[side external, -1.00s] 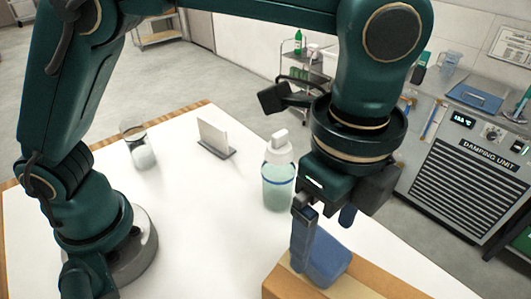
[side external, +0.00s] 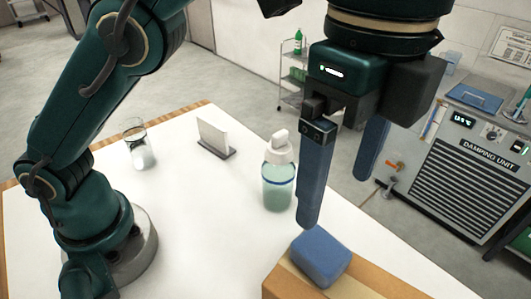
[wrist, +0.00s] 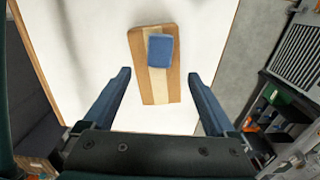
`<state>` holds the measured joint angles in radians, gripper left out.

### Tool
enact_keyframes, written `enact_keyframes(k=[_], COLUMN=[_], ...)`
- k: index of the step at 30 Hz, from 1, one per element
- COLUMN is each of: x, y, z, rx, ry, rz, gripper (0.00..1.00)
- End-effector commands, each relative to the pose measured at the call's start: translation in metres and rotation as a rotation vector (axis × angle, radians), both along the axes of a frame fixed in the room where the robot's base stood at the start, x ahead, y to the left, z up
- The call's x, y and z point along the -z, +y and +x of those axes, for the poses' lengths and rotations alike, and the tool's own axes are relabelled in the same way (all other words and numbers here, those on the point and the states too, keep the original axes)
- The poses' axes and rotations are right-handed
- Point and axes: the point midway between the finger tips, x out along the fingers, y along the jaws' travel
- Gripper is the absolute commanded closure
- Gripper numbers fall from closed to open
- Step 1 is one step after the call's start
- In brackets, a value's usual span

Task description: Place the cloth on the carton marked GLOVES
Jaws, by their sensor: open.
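The cloth, a folded blue block (side external: 320,257), lies on top of a brown cardboard carton (side external: 372,285) at the front of the table. In the wrist view the cloth (wrist: 160,50) rests on the upper part of the carton (wrist: 160,88), across its pale tape strip. No marking on the carton can be read. My gripper (side external: 338,203) is open and empty, raised above the cloth and apart from it. In the wrist view its fingers (wrist: 160,75) are spread wide on either side of the carton.
A bottle with pale green liquid (side external: 278,180) stands behind the carton. A white card in a stand (side external: 213,138) and a glass beaker (side external: 138,148) are farther back on the white table (side external: 195,215). A damping unit (side external: 470,165) stands beyond the table at right.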

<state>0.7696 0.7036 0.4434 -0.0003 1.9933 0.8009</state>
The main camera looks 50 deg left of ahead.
Motion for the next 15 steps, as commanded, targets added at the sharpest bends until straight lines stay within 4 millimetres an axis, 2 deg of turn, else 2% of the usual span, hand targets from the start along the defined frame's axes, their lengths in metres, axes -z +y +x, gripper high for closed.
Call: enact_keyframes(k=[5, 8, 15], x=[-0.005, -0.013, -0.029], y=[0.005, 0.018, 0.074], z=[0.003, 0.01, 0.023], rx=[-0.033, -0.119, -0.467], ry=[-0.007, -0.027, -0.106], rz=[-0.007, -0.026, -0.103], gripper=[0.09, 0.09, 0.09])
